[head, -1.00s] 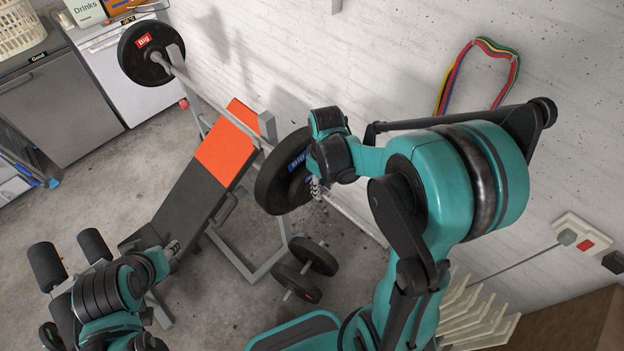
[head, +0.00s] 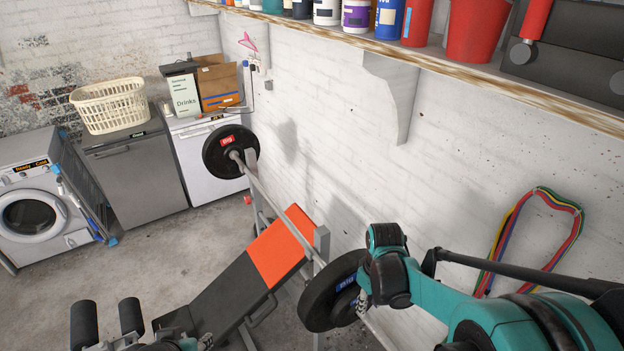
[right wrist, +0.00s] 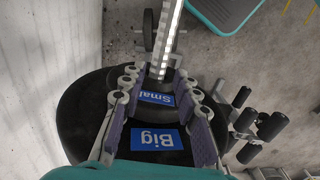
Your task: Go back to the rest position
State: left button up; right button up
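My right gripper (head: 364,306) hangs in front of the near end of the barbell in the head view. In the right wrist view its two padded fingers (right wrist: 160,84) are spread apart, with nothing clasped between them. Behind them are a black plate with a blue "Big" label (right wrist: 158,139) and a smaller plate with a blue "Small" label (right wrist: 156,98). I cannot tell whether the fingers touch the plates. My left gripper (head: 206,342) shows only partly at the bottom edge of the head view, and its finger opening is unclear.
The barbell (head: 265,196) rests above a bench with an orange pad (head: 280,246). A shelf (head: 450,66) with a bracket (head: 392,92) juts from the wall above my right arm. Resistance bands (head: 500,240) hang at right. Open floor (head: 170,255) lies at left.

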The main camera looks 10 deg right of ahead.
jog(key=s+a+f+m+t+b, duration=0.2)
jog(key=s+a+m+t+b, duration=0.2)
jog(key=s+t+b, duration=0.3)
jog(key=s+a+b, duration=0.1)
jog(key=b, duration=0.4)
jog(key=shift+s+a+f+b, duration=0.15)
jog(key=shift+s+a+b, duration=0.05)
jog(key=shift+a+b, duration=0.2)
